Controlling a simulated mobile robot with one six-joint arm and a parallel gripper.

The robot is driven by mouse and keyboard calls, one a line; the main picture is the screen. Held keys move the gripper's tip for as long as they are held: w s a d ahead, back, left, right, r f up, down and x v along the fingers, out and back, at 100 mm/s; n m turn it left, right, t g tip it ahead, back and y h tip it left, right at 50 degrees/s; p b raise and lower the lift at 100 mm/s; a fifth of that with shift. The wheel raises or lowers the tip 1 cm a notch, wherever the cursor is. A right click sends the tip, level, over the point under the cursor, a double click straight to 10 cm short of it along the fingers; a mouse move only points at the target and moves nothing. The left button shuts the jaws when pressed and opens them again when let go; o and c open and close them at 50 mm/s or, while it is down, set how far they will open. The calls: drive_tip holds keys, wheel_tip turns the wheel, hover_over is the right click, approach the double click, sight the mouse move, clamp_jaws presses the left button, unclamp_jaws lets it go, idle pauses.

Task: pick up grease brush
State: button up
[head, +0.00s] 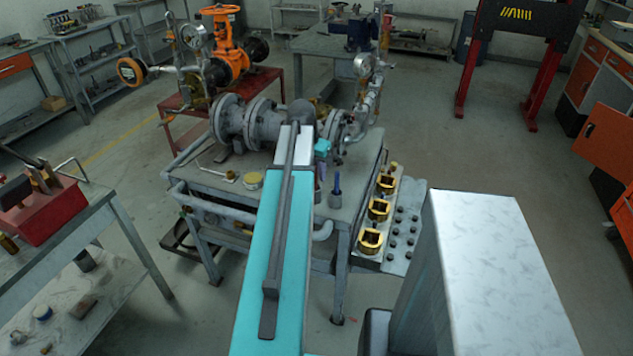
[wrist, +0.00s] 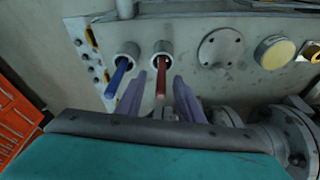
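Two long-handled tools stand in grey cups at the table's edge. A narrow gap shows on both sides of that handle. In the head view my arm hides the red-brown tool.
Grey flanged pipework (head: 262,122) with gauges stands on the table behind my arm. A round yellow-lidded tin (head: 253,180) sits left of my arm. Several brass blocks (head: 379,209) line a rack on the right side. A red toolbox (head: 42,210) is on the left bench.

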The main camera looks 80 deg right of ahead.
drive_tip(key=shift+x, duration=1.25)
drive_tip(key=shift+c, duration=0.3)
clamp_jaws()
